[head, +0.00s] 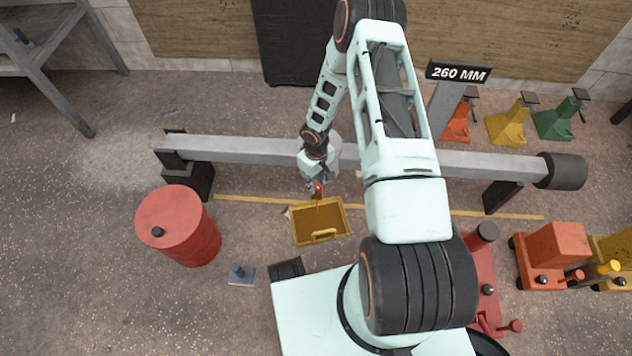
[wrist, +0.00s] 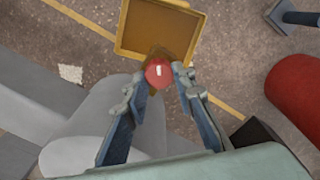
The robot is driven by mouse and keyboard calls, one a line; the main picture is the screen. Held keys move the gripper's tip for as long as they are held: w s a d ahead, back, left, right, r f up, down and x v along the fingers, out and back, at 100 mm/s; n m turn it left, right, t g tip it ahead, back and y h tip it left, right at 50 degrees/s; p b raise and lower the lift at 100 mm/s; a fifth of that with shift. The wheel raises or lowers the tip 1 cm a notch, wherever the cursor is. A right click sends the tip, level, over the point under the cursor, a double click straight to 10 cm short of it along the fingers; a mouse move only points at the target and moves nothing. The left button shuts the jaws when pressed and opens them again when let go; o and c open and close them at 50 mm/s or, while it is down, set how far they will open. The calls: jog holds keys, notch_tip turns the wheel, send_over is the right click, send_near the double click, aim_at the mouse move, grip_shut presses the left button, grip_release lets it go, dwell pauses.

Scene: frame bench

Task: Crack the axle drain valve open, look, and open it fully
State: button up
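The axle tube (head: 240,150) runs across the scene, with a pale rounded housing (wrist: 95,125) large in the wrist view. The drain valve's round red knob (head: 318,187) is below the middle of the axle. In the wrist view the knob (wrist: 157,74) carries a white mark. My gripper (wrist: 160,80) has a fingertip close against each side of the knob and appears shut on it. A brown stream (head: 318,203) shows below the knob, over a yellow tray (head: 297,235). The tray (wrist: 125,40) has a brown inside. The valve body is mostly hidden.
A red drum (head: 178,225) stands at left, with a small grey stand (head: 241,273) beside it. Black supports (head: 195,180) hold the axle. Red, yellow and green jacks (head: 555,122) stand at right. A yellow floor line (head: 250,200) passes behind the tray.

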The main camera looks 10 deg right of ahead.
grip_shut()
jog(key=n, duration=0.4)
jog(key=shift+n, duration=0.4)
jog(key=shift+s+n, duration=0.15)
jog(key=shift+n, duration=2.05)
jog(key=o, duration=0.9)
grip_release()
jog(key=shift+c, duration=0.2)
